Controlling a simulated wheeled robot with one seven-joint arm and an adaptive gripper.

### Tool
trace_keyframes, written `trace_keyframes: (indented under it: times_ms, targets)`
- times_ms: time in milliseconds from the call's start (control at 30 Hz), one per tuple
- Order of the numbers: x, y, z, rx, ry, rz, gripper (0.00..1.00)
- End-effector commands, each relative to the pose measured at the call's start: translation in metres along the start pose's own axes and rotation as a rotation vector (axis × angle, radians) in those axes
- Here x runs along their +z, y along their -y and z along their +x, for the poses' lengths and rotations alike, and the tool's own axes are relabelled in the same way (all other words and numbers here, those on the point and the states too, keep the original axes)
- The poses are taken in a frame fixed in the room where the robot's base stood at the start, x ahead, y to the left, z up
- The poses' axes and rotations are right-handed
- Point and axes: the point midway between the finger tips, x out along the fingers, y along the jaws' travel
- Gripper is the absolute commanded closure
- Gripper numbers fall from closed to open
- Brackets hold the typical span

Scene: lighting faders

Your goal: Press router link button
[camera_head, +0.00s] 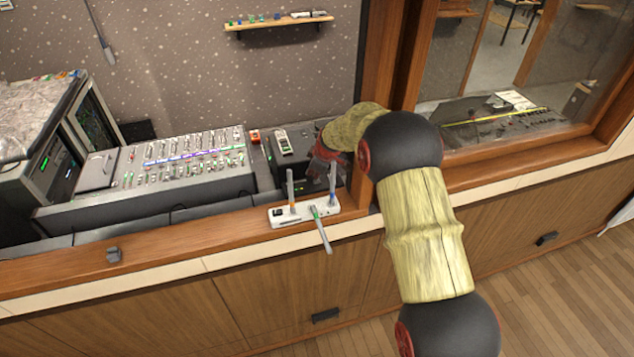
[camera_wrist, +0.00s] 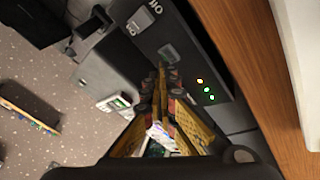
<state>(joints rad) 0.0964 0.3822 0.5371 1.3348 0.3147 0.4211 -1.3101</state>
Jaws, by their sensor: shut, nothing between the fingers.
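The router appears to be a dark box with small lit lights (camera_wrist: 222,84) in the wrist view. A grey square button (camera_wrist: 167,52) and a lighter switch plate (camera_wrist: 140,20) with white lettering sit on its face; I cannot read which is the link button. My gripper (camera_wrist: 168,72) is shut and empty, with its fingertips close below the grey square; I cannot tell whether they touch it.
A mixing console (camera_head: 185,160) with faders stands left of the dark box. A white strip (camera_head: 290,216) with upright sticks lies on the wooden ledge in front. A wooden window post (camera_head: 380,60) rises close to my arm.

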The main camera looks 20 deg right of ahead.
Motion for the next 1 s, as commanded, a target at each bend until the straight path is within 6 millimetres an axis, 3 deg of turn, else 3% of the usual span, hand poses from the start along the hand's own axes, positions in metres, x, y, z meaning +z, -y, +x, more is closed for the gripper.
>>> trace_keyframes:
  times_ms: [1000]
  targets:
    - [0.0033,0.0034,0.0082,0.000,0.000,0.000,1.00]
